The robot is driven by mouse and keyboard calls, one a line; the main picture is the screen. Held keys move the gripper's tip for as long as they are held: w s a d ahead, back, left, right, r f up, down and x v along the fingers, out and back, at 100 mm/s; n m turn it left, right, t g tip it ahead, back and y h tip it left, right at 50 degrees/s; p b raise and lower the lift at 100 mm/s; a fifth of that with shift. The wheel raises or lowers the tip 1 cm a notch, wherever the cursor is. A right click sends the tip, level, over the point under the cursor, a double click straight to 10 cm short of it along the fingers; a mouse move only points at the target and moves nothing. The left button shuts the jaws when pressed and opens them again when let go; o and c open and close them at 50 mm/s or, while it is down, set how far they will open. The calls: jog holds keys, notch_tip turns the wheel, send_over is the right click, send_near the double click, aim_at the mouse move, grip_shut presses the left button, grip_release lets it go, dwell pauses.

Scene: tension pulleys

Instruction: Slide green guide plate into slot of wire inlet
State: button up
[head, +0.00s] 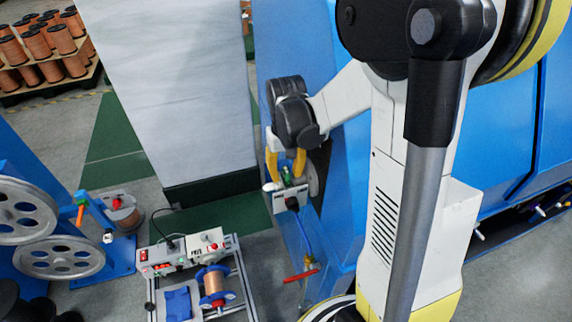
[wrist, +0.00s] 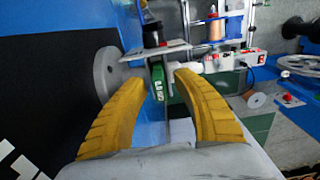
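The green guide plate (wrist: 158,83) is a small upright green piece with light markings. In the wrist view it stands between my fingertips, just below a grey metal bracket (wrist: 155,51). It also shows as a small green patch in the head view (head: 287,181). The wire inlet (head: 291,198) is a small pale unit with a dark front on the blue machine, directly below my gripper.
A grey wheel (wrist: 106,73) stands close to my left finger in the wrist view. The blue machine (head: 340,215) lies below and right of my gripper. A control box with a copper spool (head: 212,281) and grey pulleys (head: 62,257) stand on the left.

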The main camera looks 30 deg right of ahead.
notch_tip(320, 180, up, 12)
jog(key=shift+f, duration=0.15)
jog(key=shift+a, duration=0.1)
dwell(0.5)
